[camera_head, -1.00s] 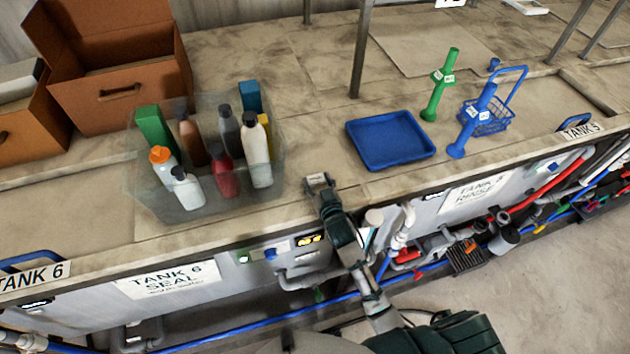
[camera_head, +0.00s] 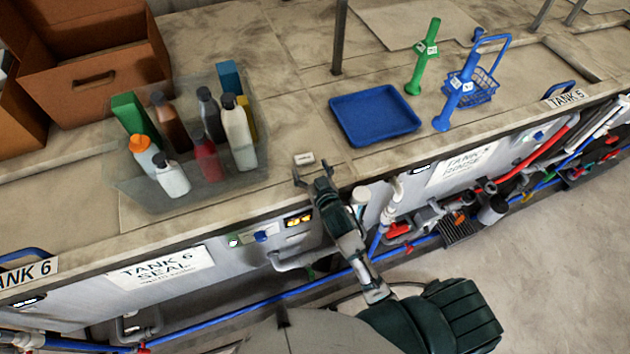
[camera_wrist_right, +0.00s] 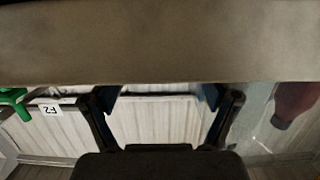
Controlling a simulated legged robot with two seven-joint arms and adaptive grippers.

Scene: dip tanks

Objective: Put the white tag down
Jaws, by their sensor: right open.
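The small white tag (camera_head: 304,159) lies on the counter near its front edge, with faint dark marking on top. It is between the bottle bin and the blue tray in the head view. My right gripper (camera_head: 312,174) is open, its two fingers spread at the near side of the tag. The tag looks clear of the fingers, though a light touch cannot be ruled out. In the wrist view the open fingers (camera_wrist_right: 165,100) show with pale panelling between them; I cannot make out the tag there. My left gripper is not in view.
A clear bin (camera_head: 130,195) of several bottles stands left of the tag. A blue tray (camera_head: 375,116) lies to the right, with a green tool (camera_head: 422,62), a blue tool (camera_head: 455,95) and a blue basket (camera_head: 482,88) beyond. Brown boxes (camera_head: 95,80) stand back left.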

